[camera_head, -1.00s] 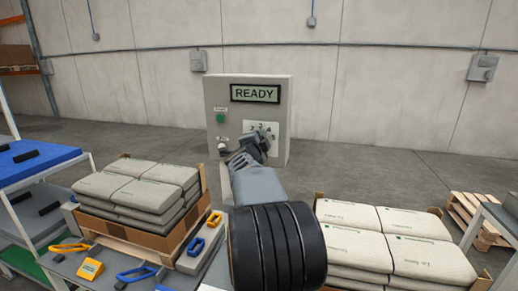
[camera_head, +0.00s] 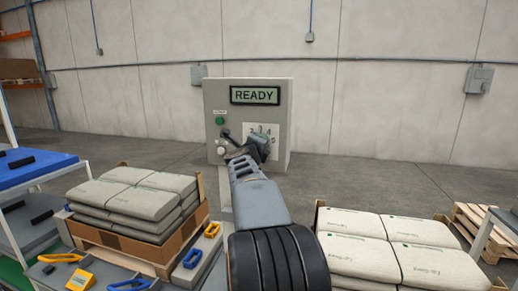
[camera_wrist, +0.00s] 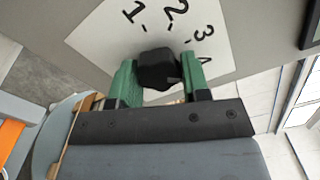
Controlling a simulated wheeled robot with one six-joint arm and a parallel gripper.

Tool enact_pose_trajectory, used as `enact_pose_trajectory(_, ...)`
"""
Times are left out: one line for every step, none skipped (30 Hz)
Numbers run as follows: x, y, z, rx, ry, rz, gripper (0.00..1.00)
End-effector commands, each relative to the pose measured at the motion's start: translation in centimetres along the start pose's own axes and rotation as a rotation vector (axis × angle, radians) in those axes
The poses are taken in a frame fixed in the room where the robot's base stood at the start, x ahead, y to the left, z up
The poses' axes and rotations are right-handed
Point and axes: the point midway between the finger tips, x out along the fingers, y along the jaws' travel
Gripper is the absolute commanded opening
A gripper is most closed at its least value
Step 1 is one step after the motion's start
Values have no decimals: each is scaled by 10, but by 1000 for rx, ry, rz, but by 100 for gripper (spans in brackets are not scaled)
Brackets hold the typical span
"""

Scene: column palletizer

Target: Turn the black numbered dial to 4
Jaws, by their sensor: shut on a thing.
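The black numbered dial (camera_wrist: 158,68) sits on a white plate (camera_wrist: 100,40) with black numbers and tick marks. In the wrist view, 1, 2 and 3 are readable and the 4 is partly hidden by a finger. My gripper (camera_wrist: 159,78) has its two green fingers on either side of the dial and is shut on it. Which number the dial points at cannot be told. In the head view my gripper (camera_head: 256,147) covers the dial and the lower part of the number plate (camera_head: 264,130).
The grey control box (camera_head: 215,100) has a READY display (camera_head: 255,95), a green button (camera_head: 220,121) and a pale round knob (camera_head: 221,151). Sack pallets stand left (camera_head: 140,200) and right (camera_head: 395,245). A blue-topped rack (camera_head: 35,170) is at far left.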

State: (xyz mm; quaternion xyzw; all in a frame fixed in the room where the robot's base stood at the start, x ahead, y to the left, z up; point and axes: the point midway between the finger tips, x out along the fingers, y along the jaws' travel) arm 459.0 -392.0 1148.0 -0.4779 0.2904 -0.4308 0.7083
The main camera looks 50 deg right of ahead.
Motion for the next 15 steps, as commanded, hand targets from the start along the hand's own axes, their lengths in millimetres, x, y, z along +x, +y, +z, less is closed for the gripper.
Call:
enact_pose_trajectory(0,2,-1,13,3,1,19)
enact_pose_trajectory(0,2,-1,20,3,1,19)
enact_pose_trajectory(0,2,-1,27,3,1,19)
enact_pose_trajectory(0,2,-1,32,2,1,19)
enact_pose_trajectory(0,2,-1,35,2,1,19)
enact_pose_trajectory(0,1,-1,40,3,1,19)
enact_pose_trajectory(0,1,-1,42,3,1,19)
enact_pose_trajectory(0,1,-1,44,3,1,19)
enact_pose_trajectory(0,1,-1,46,3,1,19)
enact_pose_trajectory(0,1,-1,47,3,1,19)
enact_pose_trajectory(0,1,-1,48,3,1,19)
enact_pose_trajectory(0,1,-1,49,3,1,19)
enact_pose_trajectory(0,1,-1,49,3,1,19)
enact_pose_trajectory(0,1,-1,49,3,1,19)
enact_pose_trajectory(0,1,-1,48,3,1,19)
